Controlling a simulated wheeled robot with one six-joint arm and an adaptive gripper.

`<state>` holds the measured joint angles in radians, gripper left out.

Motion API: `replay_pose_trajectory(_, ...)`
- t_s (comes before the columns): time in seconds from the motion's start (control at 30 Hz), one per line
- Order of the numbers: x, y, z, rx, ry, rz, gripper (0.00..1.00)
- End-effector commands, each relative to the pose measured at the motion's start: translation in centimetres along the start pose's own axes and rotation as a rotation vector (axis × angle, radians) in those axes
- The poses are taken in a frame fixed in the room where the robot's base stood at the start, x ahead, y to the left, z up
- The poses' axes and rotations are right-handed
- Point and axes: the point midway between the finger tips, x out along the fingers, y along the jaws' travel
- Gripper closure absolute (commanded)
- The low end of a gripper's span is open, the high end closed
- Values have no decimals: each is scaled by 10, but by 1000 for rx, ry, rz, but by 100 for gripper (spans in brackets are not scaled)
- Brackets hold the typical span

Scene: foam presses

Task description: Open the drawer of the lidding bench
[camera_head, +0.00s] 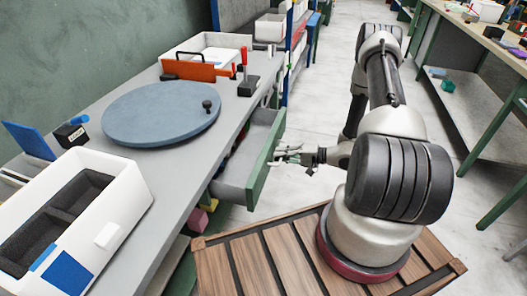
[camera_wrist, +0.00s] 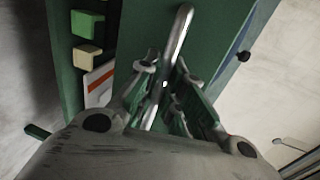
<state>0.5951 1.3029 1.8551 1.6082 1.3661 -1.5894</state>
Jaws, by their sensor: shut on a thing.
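The lidding bench (camera_head: 160,165) is a long grey worktop at the left in the head view. Its drawer (camera_head: 266,162) has a green front and a grey tray, and it stands pulled out from under the worktop toward my arm. My gripper (camera_head: 286,153) is at the outer face of the drawer front. In the wrist view, the shiny metal bar handle (camera_wrist: 180,35) runs between the two fingers of my gripper (camera_wrist: 165,78), which are shut on it. The handle itself is hard to make out in the head view.
A blue-grey round disc (camera_head: 160,108), a white foam-lined box (camera_head: 75,215) and a white bin (camera_head: 215,48) are on the worktop. A slatted wooden platform (camera_head: 255,268) lies beneath my arm. Another bench (camera_head: 505,45) stands at the right, with clear floor between.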

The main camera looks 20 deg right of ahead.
Motion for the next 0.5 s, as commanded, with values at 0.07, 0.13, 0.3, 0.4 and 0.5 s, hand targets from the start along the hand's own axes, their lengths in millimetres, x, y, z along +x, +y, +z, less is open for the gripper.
replay_pose_trajectory(0.07,-24,5,-2,1,7,1,100)
replay_pose_trajectory(0.13,-43,9,-2,1,7,1,100)
replay_pose_trajectory(0.3,-89,19,-1,0,6,2,100)
replay_pose_trajectory(0.4,-116,25,-1,0,6,2,100)
replay_pose_trajectory(0.5,-141,30,-1,-1,6,2,100)
